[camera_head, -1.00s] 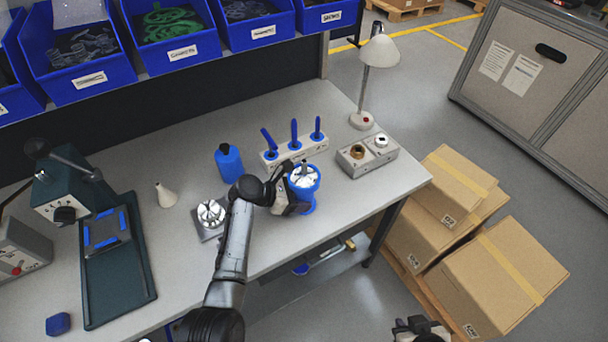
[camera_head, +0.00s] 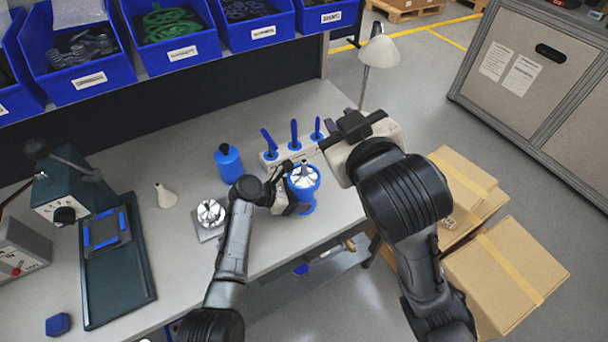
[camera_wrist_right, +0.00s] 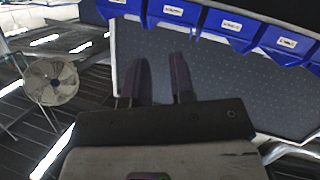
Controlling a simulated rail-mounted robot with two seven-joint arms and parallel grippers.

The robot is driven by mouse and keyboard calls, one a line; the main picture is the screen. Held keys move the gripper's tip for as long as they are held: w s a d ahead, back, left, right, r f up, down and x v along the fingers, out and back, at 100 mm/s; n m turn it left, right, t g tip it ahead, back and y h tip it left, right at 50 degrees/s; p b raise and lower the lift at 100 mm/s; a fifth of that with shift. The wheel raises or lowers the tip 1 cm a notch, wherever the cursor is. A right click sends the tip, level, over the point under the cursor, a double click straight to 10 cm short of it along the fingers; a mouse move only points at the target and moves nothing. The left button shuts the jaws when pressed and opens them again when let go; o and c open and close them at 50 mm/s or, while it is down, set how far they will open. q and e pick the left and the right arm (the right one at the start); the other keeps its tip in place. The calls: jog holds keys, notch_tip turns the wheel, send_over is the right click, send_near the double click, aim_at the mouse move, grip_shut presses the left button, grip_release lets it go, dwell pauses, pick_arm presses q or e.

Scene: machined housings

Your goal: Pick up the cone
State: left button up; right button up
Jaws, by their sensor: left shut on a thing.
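A small off-white cone (camera_head: 165,195) stands upright on the left part of the workbench, apart from both grippers. My left gripper (camera_head: 290,190) is shut on a blue round housing (camera_head: 309,195) near the bench's front edge. A silver finned part shows in the housing's top. I cannot tell whether the housing touches the bench. My right gripper (camera_head: 352,126) is over the bench's right end, with its fingers apart and nothing between them; they also show in the right wrist view (camera_wrist_right: 161,80). The cone is not in the right wrist view.
A second silver finned part (camera_head: 210,212) sits on a grey base between cone and left arm. A blue bottle (camera_head: 228,162) and a rack with blue handles (camera_head: 272,159) stand behind the left gripper. A green press (camera_head: 70,190) is left of the cone. Blue bins (camera_head: 180,48) line the back.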

jog(key=w+a+r+n, duration=0.1)
jog(key=a+r, duration=0.3)
jog(key=a, duration=0.1)
jog(key=m+g+h, duration=0.6)
jog(key=g, duration=0.1)
send_over(304, 162)
jog(key=s+a, duration=0.2)
jog(key=s, duration=0.3)
notch_tip(304, 162, down, 15)
jog(key=shift+w+d+f+m+g, duration=0.15)
jog(key=shift+w+d+f+m, duration=0.2)
jog(key=shift+w+f+m, duration=1.05)
jog(key=shift+w+d+f+m+g, duration=0.2)
jog(key=shift+w+d+f+m, duration=0.15)
jog(key=shift+f, duration=1.9)
jog(key=shift+w+d+f+m+g, duration=0.25)
jog(key=shift+w+f+m, duration=0.65)
jog(key=shift+f, duration=0.95)
grip_shut()
